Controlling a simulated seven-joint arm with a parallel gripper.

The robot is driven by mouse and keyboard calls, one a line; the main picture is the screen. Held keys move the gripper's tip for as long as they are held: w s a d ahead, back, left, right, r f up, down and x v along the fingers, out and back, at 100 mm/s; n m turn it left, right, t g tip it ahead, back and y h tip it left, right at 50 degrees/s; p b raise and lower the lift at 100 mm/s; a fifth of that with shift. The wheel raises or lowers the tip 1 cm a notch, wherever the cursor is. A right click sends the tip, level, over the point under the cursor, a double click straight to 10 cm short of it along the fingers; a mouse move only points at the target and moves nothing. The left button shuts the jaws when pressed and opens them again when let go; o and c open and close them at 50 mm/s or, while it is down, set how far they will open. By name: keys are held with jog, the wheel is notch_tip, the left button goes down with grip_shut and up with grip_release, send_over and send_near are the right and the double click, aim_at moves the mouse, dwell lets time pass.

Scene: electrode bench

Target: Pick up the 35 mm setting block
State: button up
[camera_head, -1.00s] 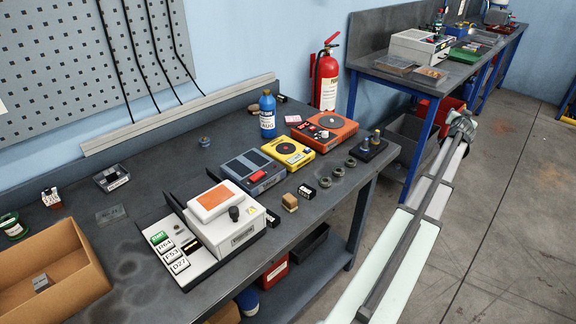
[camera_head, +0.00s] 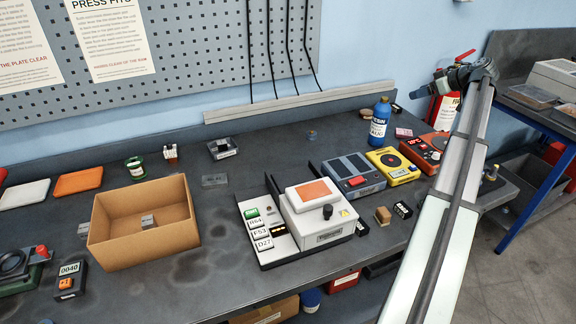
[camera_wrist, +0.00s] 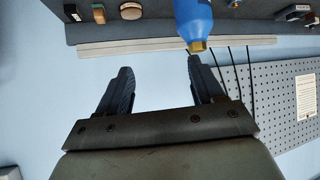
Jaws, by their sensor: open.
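I cannot tell which piece is the 35 mm setting block, as no 35 mm marking is legible. A small grey metal block (camera_head: 147,221) lies inside an open cardboard box (camera_head: 180,253). Another small grey block (camera_head: 84,230) stands just left of the box. Small black blocks with white labels are near the white machine, including one (camera_head: 402,209) at its right. My gripper (camera_wrist: 160,70) is open, with nothing between its fingers in the wrist view.
A white machine (camera_head: 323,228) with an orange top stands mid-bench. A black device marked 0040 (camera_head: 69,280) is at front left. The bench front between box and machine is clear.

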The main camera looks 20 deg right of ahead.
jog(key=w+a+r+n+g+y, duration=0.2)
jog(key=w+a+n, duration=0.15)
jog(key=a, duration=0.65)
jog(key=w+a+r+n+g+y, duration=0.2)
jog(key=w+a+n+y, duration=0.15)
jog(key=a, duration=0.65)
jog(key=w+a+f+n+g+h, duration=0.15)
jog(key=w+a, duration=0.25)
jog(key=a, duration=0.9)
jog(key=w+a+f+n+g+h, duration=0.1)
jog(key=w+a+f+n+g, duration=0.2)
jog(key=a, duration=0.9)
jog(key=s+a+f+n+g+h, duration=0.1)
jog(key=a+f+h, duration=0.2)
jog(key=a, duration=1.6)
jog(key=s+a+f+n+g+h, duration=0.1)
jog(key=a+f+n+h, duration=0.15)
jog(key=a, duration=1.65)
jog(key=shift+m+h, duration=0.4)
jog(key=shift+h, duration=0.05)
notch_tip(320, 180, down, 8)
jog(key=shift+w+f, duration=0.1)
jog(key=shift+w, duration=0.05)
jog(key=shift+s+f, duration=0.2)
jog(key=shift+f, duration=1.1)
jog(key=shift+s+f, duration=0.15)
jog(key=shift+f, duration=1.1)
jog(key=shift+c, duration=0.5)
grip_shut()
